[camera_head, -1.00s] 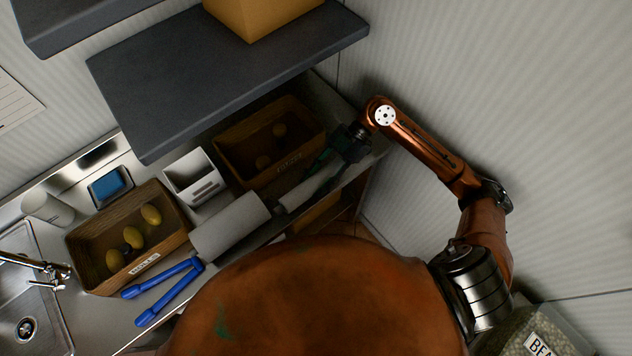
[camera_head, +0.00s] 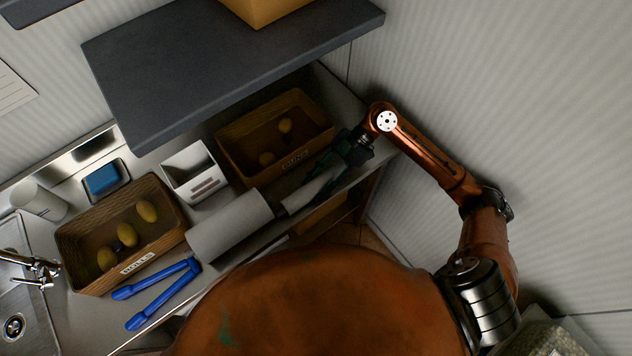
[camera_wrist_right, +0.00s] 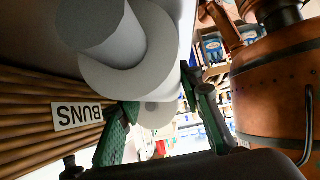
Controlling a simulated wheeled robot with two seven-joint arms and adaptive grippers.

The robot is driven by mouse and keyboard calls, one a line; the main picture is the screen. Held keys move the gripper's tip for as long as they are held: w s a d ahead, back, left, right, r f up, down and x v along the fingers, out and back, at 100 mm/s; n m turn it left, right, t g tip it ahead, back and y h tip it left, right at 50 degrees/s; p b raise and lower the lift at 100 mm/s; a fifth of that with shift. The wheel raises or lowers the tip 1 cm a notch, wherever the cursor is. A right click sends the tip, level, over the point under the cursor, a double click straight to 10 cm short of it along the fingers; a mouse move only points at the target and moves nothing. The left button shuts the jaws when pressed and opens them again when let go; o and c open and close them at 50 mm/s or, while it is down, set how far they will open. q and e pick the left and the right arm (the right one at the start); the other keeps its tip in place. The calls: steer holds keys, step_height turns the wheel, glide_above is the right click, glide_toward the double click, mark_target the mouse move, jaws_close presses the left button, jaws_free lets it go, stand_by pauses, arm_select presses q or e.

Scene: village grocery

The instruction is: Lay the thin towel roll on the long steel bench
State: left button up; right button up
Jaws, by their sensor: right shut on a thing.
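The thin towel roll (camera_head: 304,195) is white and lies along the front part of the long steel bench (camera_head: 218,277). Its left end meets or overlaps the end of a thicker white roll (camera_head: 230,226); I cannot tell whether they touch. My right gripper (camera_head: 331,165) is shut on the thin roll's right end, low over the bench's right part. I cannot tell whether the roll rests on the steel. In the right wrist view, white rolls (camera_wrist_right: 155,75) show ahead of and between the green fingers (camera_wrist_right: 160,90). My left gripper is not in view.
A brown BUNS crate (camera_head: 232,168) is close behind the gripper. A white holder (camera_head: 193,170), a ROLLS crate (camera_head: 75,268) and blue tongs (camera_head: 165,298) are left. A dark shelf (camera_head: 220,65) overhangs the back. The wall (camera_head: 480,90) is at right.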

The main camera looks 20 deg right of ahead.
steer(key=shift+f, duration=0.1)
steer(key=o, duration=1.2)
steer(key=shift+c, duration=0.2)
